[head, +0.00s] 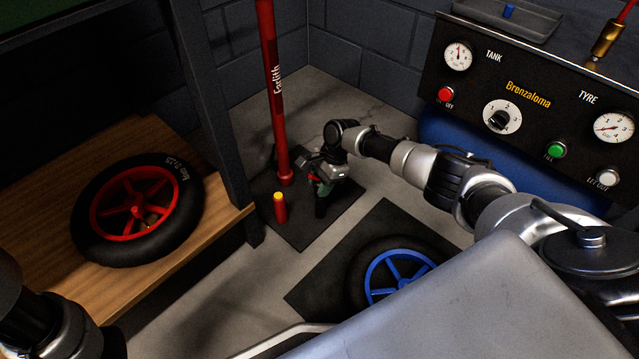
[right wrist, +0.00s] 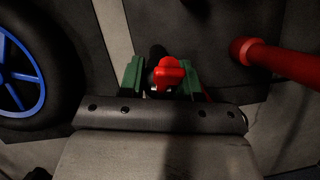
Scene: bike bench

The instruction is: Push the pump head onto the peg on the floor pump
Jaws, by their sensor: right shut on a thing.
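The floor pump (head: 271,90) stands upright with a red barrel on a dark mat. Its barrel also shows at the right in the right wrist view (right wrist: 290,64). The peg (head: 281,211), short and red with a yellow top, stands in front of the barrel. My right gripper (head: 320,186) is shut on the pump head, to the right of the peg and apart from it. In the right wrist view the pump head's red lever (right wrist: 168,73) shows between the green fingers. The pump head's dark lower end (head: 320,208) points down. My left gripper is out of view.
A blue-rimmed wheel (head: 359,280) lies on another mat at the front right. A red-rimmed wheel (head: 90,241) lies on a wooden shelf (head: 40,187) at the left, beside a dark post (head: 222,110). A compressor panel (head: 530,75) stands at the back right.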

